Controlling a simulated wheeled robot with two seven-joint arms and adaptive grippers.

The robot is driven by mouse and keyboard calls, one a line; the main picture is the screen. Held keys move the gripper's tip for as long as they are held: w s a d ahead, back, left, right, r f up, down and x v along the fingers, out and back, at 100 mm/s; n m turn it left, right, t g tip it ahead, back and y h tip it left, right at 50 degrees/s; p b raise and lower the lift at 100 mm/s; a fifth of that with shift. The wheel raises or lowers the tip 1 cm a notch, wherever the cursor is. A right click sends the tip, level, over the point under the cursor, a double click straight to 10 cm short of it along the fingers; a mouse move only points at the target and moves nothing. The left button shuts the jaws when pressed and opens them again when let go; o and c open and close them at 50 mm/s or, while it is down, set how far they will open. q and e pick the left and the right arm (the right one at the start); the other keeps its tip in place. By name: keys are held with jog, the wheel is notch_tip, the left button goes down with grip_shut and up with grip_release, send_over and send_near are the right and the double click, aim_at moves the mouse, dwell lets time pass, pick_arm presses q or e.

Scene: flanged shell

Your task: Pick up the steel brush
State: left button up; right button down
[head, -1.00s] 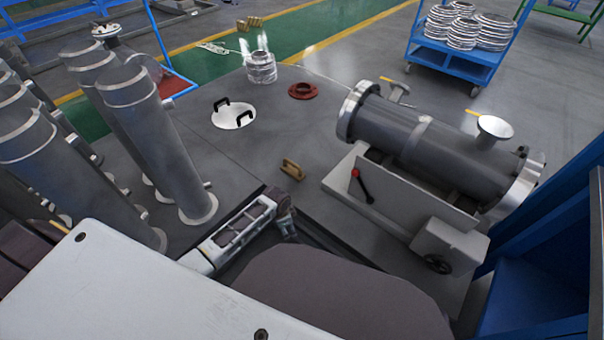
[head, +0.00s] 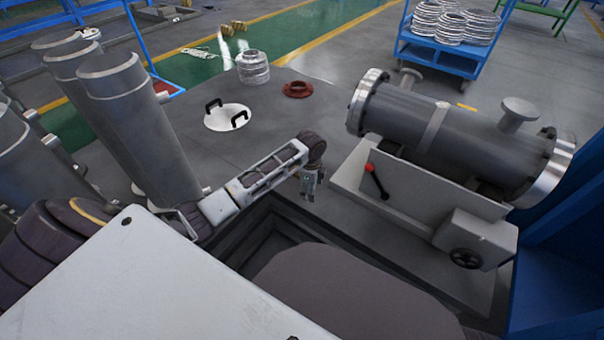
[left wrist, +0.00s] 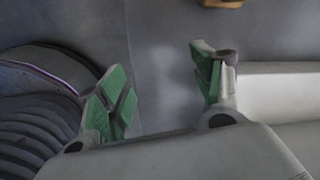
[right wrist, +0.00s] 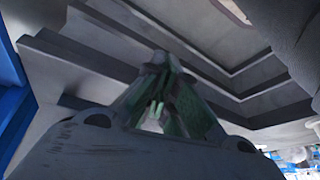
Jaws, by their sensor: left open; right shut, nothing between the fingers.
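The steel brush, a small tan block, shows only in part at the top edge of the left wrist view (left wrist: 222,3). In the head view it is hidden behind my left arm's end. My left gripper (head: 309,190) hangs over the grey table top near where the brush lay. In the left wrist view its green-padded fingers (left wrist: 160,68) are spread with nothing between them, and the brush is beyond them, a little right of centre. My right gripper (right wrist: 158,100) is shut and empty in the right wrist view. It is not in the head view.
A large flanged shell (head: 450,135) lies on a grey stand at the right. A white lid (head: 229,117) with black handles, a red flange (head: 297,89) and a stack of metal rings (head: 253,68) stand farther back. Tall grey cylinders (head: 140,120) stand at the left.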

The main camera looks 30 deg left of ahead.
pick_arm(q)
jog(key=w+a+r+m, duration=0.1)
jog(key=w+a+r, duration=0.2)
jog(key=a, duration=0.1)
jog(key=w+a+r+m, duration=0.1)
jog(key=w+a+r, duration=0.2)
jog(key=a, duration=0.1)
jog(key=w+a+r+m, duration=0.1)
jog(key=w+a+r, duration=0.2)
jog(key=a, duration=0.1)
jog(key=shift+g, duration=0.4)
pick_arm(e)
jog(key=shift+s+a+f+y, duration=0.2)
jog(key=shift+s+a, duration=0.05)
jog(key=shift+a, duration=0.3)
jog(key=shift+s+a+f+y, duration=0.2)
jog(key=shift+a, duration=0.3)
pick_arm(q)
jog(key=shift+d+f+b, duration=0.1)
jog(key=shift+f+b, duration=1.7)
jog(key=shift+f, duration=2.5)
pick_arm(e)
notch_tip(320, 180, down, 7)
jog(key=a+t, duration=0.1)
jog(key=shift+w+a+m+t+y, duration=0.3)
jog(key=shift+w+a+y, duration=0.05)
jog(key=shift+y, duration=0.05)
pick_arm(q)
jog(key=shift+f, duration=0.15)
